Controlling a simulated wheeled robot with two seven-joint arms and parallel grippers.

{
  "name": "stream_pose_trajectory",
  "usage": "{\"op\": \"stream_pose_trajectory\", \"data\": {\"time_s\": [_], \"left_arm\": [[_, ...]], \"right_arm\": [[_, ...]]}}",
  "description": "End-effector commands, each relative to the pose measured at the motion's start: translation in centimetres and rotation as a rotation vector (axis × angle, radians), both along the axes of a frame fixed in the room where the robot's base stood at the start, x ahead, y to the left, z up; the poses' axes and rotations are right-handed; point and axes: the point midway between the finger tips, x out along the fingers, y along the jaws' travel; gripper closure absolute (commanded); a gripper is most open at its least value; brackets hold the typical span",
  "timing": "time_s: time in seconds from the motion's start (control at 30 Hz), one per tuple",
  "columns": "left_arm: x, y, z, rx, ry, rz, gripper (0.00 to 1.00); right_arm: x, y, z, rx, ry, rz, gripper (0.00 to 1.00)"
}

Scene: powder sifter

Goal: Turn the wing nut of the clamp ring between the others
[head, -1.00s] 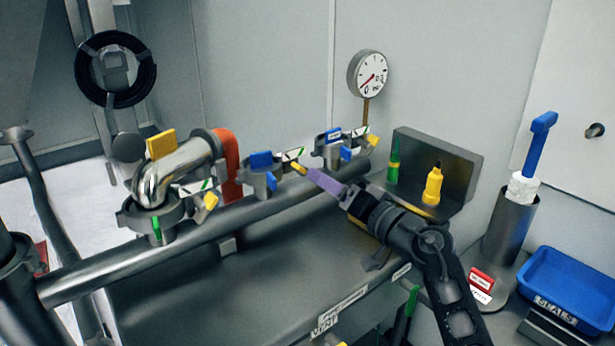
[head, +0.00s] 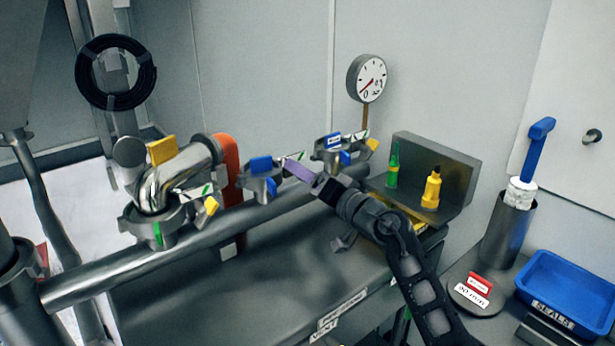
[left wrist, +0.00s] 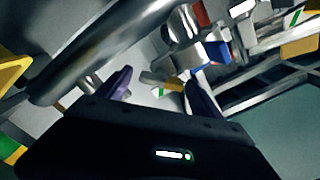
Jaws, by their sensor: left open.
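Three clamp rings stand along the pipe. The middle clamp ring (head: 262,188) has blue parts and a white-green striped marker. The left clamp ring (head: 155,222) has a yellow wing nut (head: 211,205); the right clamp ring (head: 330,160) also has a yellow wing nut (head: 372,144). My left gripper (head: 290,166) has purple fingers and reaches the right side of the middle ring, hiding its wing nut in the head view. In the left wrist view its fingers are apart, with a small yellow piece (left wrist: 178,89) showing between them; contact cannot be told. My right gripper is out of view.
The thick pipe (head: 120,268) runs beneath the rings. A pressure gauge (head: 367,78) stands behind. Green and yellow bottles (head: 432,188) sit in a tray on the right. A blue bin (head: 570,275) and a cylinder with a blue-handled tool (head: 508,235) stand farther right.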

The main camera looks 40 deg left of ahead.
Motion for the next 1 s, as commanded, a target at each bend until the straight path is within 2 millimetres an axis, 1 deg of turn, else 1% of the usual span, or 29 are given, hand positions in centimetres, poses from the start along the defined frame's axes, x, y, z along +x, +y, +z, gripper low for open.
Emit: {"op": "stream_pose_trajectory", "data": {"time_s": [0.03, 0.07, 0.77, 0.8, 1.0], "left_arm": [[0.0, -0.02, -0.01, 0.0, 0.0, 0.0, 0.24], [0.0, -0.02, -0.01, 0.0, 0.0, 0.0, 0.27], [0.02, -0.06, -0.05, -0.001, 0.0, -0.001, 0.84], [0.01, -0.06, -0.06, -0.001, 0.0, -0.001, 0.86], [0.03, -0.06, -0.06, 0.001, 0.009, -0.001, 0.86]], "right_arm": [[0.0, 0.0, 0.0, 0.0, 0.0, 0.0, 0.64], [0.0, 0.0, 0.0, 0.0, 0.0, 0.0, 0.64], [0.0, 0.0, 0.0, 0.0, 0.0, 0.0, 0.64], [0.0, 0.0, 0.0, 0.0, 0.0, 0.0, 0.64], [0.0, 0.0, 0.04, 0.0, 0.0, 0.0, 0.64]]}}
